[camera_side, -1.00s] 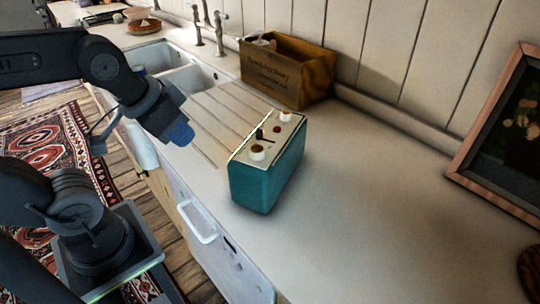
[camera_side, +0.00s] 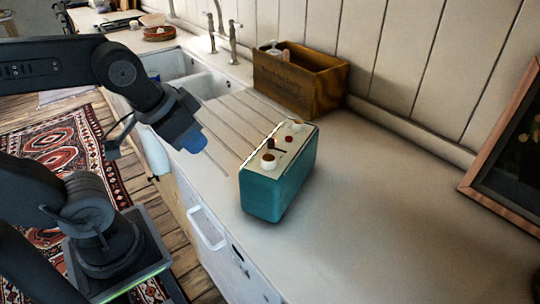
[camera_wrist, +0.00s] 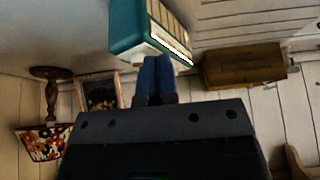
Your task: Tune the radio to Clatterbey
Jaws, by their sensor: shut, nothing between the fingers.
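The radio (camera_side: 277,180) is a teal box with a cream top, upright on the counter. On its top are a white knob with a brown cap (camera_side: 268,161) at the near end, a dark upright part and a thin dark bar in the middle, a red button (camera_side: 289,139) and a pale knob (camera_side: 297,125) at the far end. No station names are legible. My gripper (camera_side: 192,141) has blue fingers, shut and empty, in the air left of the radio and apart from it. The wrist view shows the shut fingers (camera_wrist: 155,66) below the radio (camera_wrist: 124,28), which is partly cut off.
A wooden crate (camera_side: 285,85) holding a bottle stands behind the radio against the wall. A sink (camera_side: 205,82) and taps lie at the back left. A picture frame (camera_side: 500,204) leans at the right. The counter right of the radio is clear.

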